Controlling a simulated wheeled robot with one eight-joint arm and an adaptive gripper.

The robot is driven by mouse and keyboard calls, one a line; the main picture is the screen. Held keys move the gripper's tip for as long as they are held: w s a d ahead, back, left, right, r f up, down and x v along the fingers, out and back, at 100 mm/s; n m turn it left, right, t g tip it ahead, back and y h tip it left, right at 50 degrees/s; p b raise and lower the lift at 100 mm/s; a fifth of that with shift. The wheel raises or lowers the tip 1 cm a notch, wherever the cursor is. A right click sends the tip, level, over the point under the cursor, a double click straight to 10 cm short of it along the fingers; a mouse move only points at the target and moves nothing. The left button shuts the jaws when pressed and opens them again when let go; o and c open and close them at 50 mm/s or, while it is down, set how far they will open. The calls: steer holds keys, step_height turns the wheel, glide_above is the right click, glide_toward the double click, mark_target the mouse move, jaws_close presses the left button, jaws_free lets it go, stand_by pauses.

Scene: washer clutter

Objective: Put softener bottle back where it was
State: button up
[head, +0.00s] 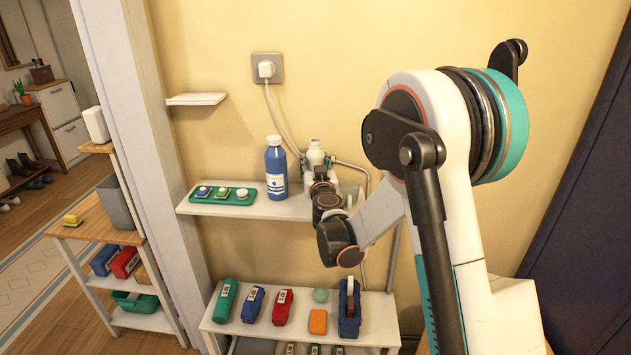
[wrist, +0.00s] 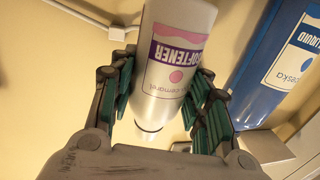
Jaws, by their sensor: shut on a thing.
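The softener bottle (head: 315,154) is white and stands roughly upright at the middle shelf, just right of the blue bottle (head: 275,167). In the wrist view the softener bottle (wrist: 177,65) shows a purple-and-pink label reading SOFTENER. My gripper (head: 318,178) is shut on it, with teal-lined fingers (wrist: 166,102) on both sides of its body. My gripper hides its lower part in the head view, so I cannot tell whether its base touches the shelf.
The middle shelf (head: 240,207) also holds a green tray (head: 222,196) of small items at left. A wall socket (head: 267,68) with a hanging cable is behind. The lower shelf (head: 245,328) carries several packs and a tape dispenser (head: 349,308). A small upper shelf (head: 196,99) is bare.

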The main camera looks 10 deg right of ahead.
steer(key=shift+f+b, duration=0.65)
steer(key=shift+f, duration=1.45)
steer(key=shift+f, duration=0.25)
steer(key=o, duration=1.2)
steer(key=shift+r, duration=0.1)
